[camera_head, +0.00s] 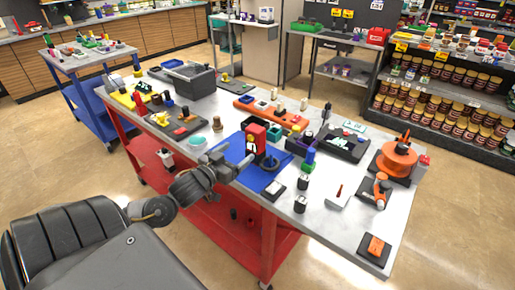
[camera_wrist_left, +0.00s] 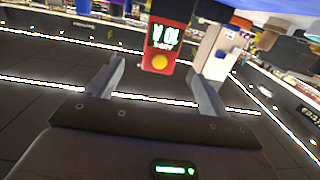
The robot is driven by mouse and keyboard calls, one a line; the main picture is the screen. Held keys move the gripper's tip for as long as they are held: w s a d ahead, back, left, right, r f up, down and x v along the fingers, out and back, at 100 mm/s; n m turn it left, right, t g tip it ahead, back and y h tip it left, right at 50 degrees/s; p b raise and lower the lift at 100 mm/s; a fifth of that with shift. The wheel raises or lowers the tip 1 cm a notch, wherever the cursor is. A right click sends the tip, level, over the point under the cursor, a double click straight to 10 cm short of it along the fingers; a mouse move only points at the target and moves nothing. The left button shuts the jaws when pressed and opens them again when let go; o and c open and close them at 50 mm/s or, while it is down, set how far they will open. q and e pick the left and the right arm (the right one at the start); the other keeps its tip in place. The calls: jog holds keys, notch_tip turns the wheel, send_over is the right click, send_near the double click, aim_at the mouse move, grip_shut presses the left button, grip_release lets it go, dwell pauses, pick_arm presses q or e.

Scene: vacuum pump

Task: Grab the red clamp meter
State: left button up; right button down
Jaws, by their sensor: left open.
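The red clamp meter (camera_head: 256,136) stands upright on a blue mat (camera_head: 238,151) on the worktable in the head view. In the left wrist view the red meter (camera_wrist_left: 163,38) shows a lit display with pale green marks and a yellow round button below it. My left gripper (camera_head: 238,161) is open, just left of and in front of the meter. In the left wrist view its fingers (camera_wrist_left: 155,72) stand apart, with the meter ahead in the gap; I cannot tell whether they touch it. My right gripper is not in view.
A pale device (camera_wrist_left: 213,52) stands close by the right finger in the left wrist view. The metal worktable (camera_head: 329,222) holds several tools, a grey bin (camera_head: 190,80) and an orange reel (camera_head: 397,160). A blue cart (camera_head: 88,97) and stocked shelves (camera_head: 440,95) stand beyond.

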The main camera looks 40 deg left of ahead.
aim_at(251, 133)
pick_arm(q)
jog(key=shift+t, duration=0.3)
jog(key=w, duration=0.1)
jog(key=w+r, duration=0.1)
jog(key=w, duration=0.1)
jog(key=w+r+p, duration=0.1)
jog(key=w, duration=0.1)
jog(key=shift+a, duration=0.3)
jog(key=shift+w, duration=0.6)
jog(key=w, duration=0.1)
jog(key=w+p, duration=0.1)
jog(key=w, duration=0.1)
jog(key=w+p, duration=0.1)
jog(key=shift+w+a+r, duration=0.2)
jog(key=shift+r, duration=0.2)
jog(key=shift+w+f+p, duration=0.1)
jog(key=shift+w+p, duration=0.2)
jog(key=shift+w, duration=0.1)
jog(key=c, duration=1.5)
